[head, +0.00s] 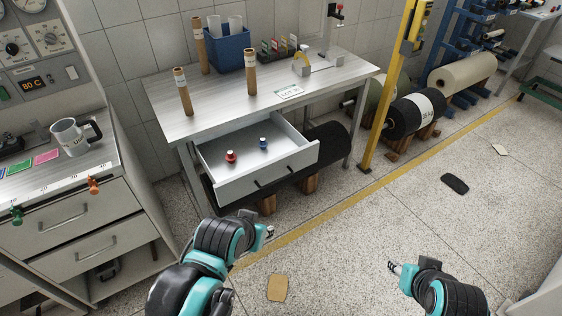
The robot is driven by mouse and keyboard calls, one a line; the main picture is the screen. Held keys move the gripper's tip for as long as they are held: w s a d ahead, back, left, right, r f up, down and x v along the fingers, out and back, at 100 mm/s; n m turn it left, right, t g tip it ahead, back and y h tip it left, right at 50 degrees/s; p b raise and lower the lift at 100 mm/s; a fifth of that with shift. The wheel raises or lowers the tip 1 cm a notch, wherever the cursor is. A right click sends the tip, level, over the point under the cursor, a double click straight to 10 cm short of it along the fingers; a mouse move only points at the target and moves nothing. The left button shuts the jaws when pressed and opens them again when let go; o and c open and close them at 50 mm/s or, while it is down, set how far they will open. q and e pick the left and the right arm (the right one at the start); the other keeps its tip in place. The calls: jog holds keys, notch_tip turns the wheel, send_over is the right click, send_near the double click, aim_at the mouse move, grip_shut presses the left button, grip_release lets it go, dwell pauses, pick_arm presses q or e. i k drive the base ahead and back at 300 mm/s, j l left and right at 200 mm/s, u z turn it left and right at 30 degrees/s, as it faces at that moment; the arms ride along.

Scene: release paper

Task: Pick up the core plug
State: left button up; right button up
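The drawer (268,180) under the metal table stands open. A small red plug-like piece (231,156) and a small blue one (263,143) stand apart on its floor; I cannot tell which one is the core plug. My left gripper (270,232) is in front of and below the drawer, apart from both pieces. My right gripper (391,266) is over the floor at the lower right, away from the drawer. Both grippers are small in view and their fingers are not clear. Nothing is visible in either.
The table (215,114) carries three cardboard tubes (182,91), a blue bin (229,50) and a stand (325,62). A cabinet with a mug (74,137) stands at left. A yellow post (392,85) and a black roll (413,115) are right of the table. The front floor is mostly clear.

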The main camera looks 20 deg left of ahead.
aim_at(262, 145)
jog(key=i+j+u, duration=0.2)
jog(key=u, duration=0.2)
jog(key=i+j+u, duration=0.15)
jog(key=u, duration=0.2)
jog(key=i+u, duration=0.4)
jog(key=i+l+u, duration=0.25)
jog(key=l+u, duration=0.25)
jog(key=i+l+z, duration=0.2)
jog(key=l, duration=0.2)
jog(key=i+l+z, duration=0.15)
jog(key=l, duration=0.3)
jog(key=i+l+z, duration=0.2)
jog(key=l, duration=0.15)
jog(key=k+l, duration=0.05)
jog(key=k, duration=0.05)
